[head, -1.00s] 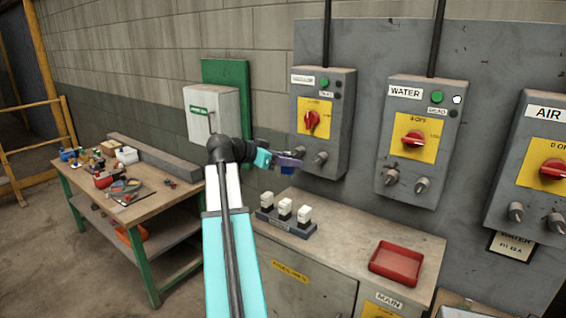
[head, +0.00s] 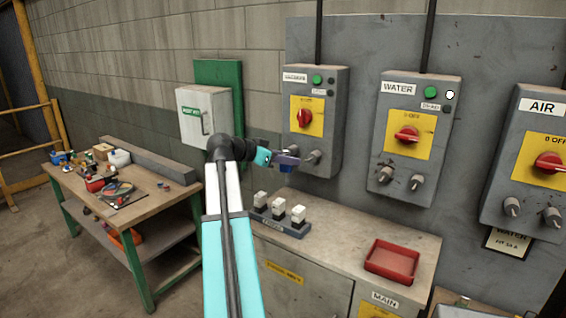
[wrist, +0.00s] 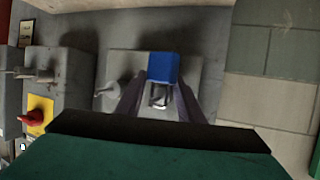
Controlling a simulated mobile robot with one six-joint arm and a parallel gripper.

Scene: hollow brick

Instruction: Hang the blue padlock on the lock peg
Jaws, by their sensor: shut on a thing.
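My gripper (head: 284,161) is shut on the blue padlock (head: 287,168), in front of the lower part of the leftmost switch box (head: 327,125). In the wrist view the padlock's blue body (wrist: 164,68) sits between the two fingers (wrist: 162,92), with its grey shackle (wrist: 158,97) showing below the body. A grey peg (wrist: 108,90) stands out from the box to the left of the padlock there. In the head view one peg (head: 313,157) shows just right of the gripper. Whether the shackle touches a peg behind it I cannot tell.
The WATER box (head: 415,135) and AIR box (head: 540,165) stand to the right, each with a red switch and pegs. Below are a cabinet top with a red tray (head: 391,262) and a rack of white-topped pieces (head: 279,215). A cluttered workbench (head: 150,200) stands left.

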